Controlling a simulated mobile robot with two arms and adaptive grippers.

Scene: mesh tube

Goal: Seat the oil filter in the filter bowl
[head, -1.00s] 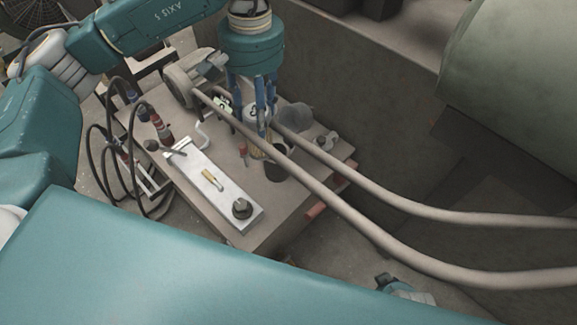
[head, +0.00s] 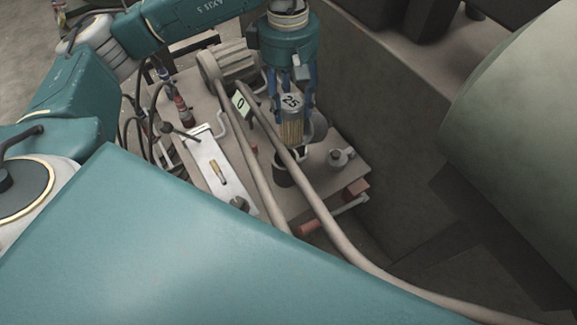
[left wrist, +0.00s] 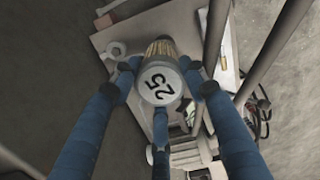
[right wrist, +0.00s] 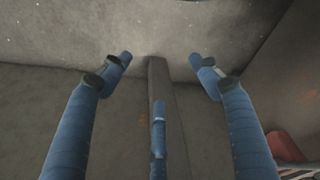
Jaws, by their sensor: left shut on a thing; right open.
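The oil filter (head: 292,128) has a pale cap marked 25 and a pleated tan body. My left gripper (head: 290,104) is shut around its cap end and holds it roughly upright. In the left wrist view the filter's cap (left wrist: 160,84) sits between the blue fingers. The filter bowl (head: 289,172) is a dark cup on the table directly below the filter in the head view. The filter's lower end meets the bowl's rim in the picture; I cannot tell whether it is inside. My right gripper (right wrist: 160,75) is open and empty, away from the table.
Two long beige tubes (head: 307,190) cross over the table (head: 325,180) beside the bowl. A silver plate (head: 212,165) with a brass piece lies left of them. A small grey metal part (head: 340,158) stands right of the bowl. A large pale cylinder (head: 520,110) is at the right.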

